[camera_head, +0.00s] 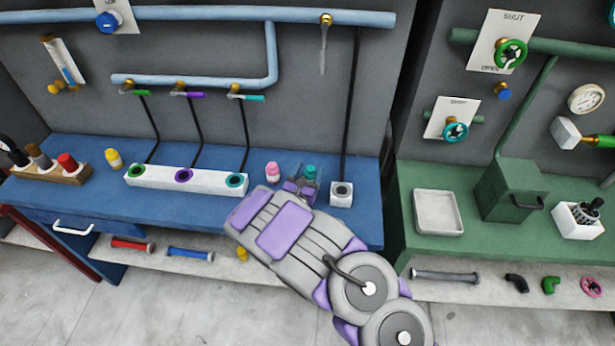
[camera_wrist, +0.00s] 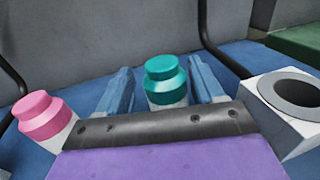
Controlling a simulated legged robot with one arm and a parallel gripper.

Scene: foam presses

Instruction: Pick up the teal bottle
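The teal bottle (camera_wrist: 166,80) stands upright on the blue bench, with a teal cap and shoulder over a pale body. In the wrist view it sits between the two blue-grey fingers of my gripper (camera_wrist: 163,92), with gaps on both sides. My gripper is open around it, and its lower part is hidden behind the gripper's front edge. In the head view the teal bottle (camera_head: 309,173) shows just beyond the end of my gripper (camera_head: 305,186), which hides its base.
A pink-capped bottle (camera_wrist: 46,117) stands close on the left. A white block with a round socket (camera_wrist: 293,98) stands close on the right. A white rack with three coloured holes (camera_head: 187,178) lies further left. The grey wall panel (camera_head: 200,60) rises behind.

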